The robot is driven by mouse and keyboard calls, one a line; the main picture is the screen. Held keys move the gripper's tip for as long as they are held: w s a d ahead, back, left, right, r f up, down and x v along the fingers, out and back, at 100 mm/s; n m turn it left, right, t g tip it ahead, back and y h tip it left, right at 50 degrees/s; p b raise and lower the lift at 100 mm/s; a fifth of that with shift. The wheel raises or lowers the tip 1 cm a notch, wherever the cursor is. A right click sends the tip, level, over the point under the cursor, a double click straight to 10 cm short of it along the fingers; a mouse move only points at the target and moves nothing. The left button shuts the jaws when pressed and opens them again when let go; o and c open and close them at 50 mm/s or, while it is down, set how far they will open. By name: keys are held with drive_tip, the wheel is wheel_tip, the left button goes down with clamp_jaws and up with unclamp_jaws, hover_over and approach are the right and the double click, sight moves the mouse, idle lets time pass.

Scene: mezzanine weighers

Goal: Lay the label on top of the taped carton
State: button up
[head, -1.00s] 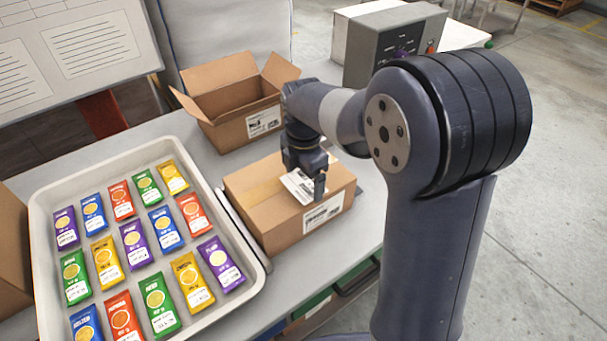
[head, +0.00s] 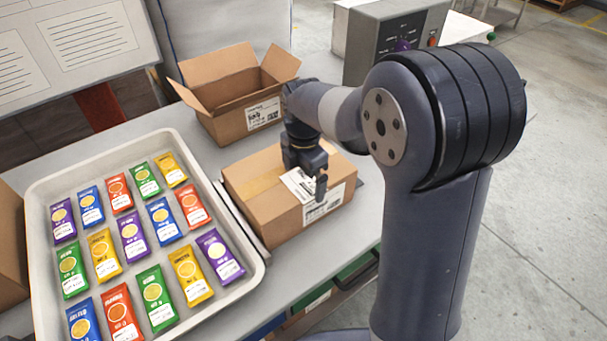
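The taped carton (head: 254,207) stands closed on the grey table, with a strip of tan tape along its top and a printed label on its front side. A white label (head: 297,184) with print lies at the carton's top, below my gripper (head: 318,184). My gripper is over the front right part of the carton top, fingers pointing down. The arm and gripper body cover part of the label. I cannot tell whether the fingers still touch the label or how far apart they are.
A large tray (head: 42,290) of several coloured packets fills the left of the table. An open carton (head: 220,127) stands behind the taped one. A grey control box (head: 412,40) is at the back. Bare table (head: 365,215) shows to the right.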

wheel_tip(320, 180, up, 11)
drive_tip(key=shift+b, duration=0.3)
idle(0.4)
drive_tip(key=shift+f, duration=0.2)
wheel_tip(320, 180, down, 10)
drive_tip(key=shift+r+p, duration=0.2)
drive_tip(key=shift+p, duration=0.1)
drive_tip(key=shift+f+p, duration=0.15)
drive_tip(key=shift+p, duration=0.2)
drive_tip(key=shift+r+p, duration=1.4)
drive_tip(key=shift+r, duration=0.6)
drive_tip(key=shift+f, duration=0.1)
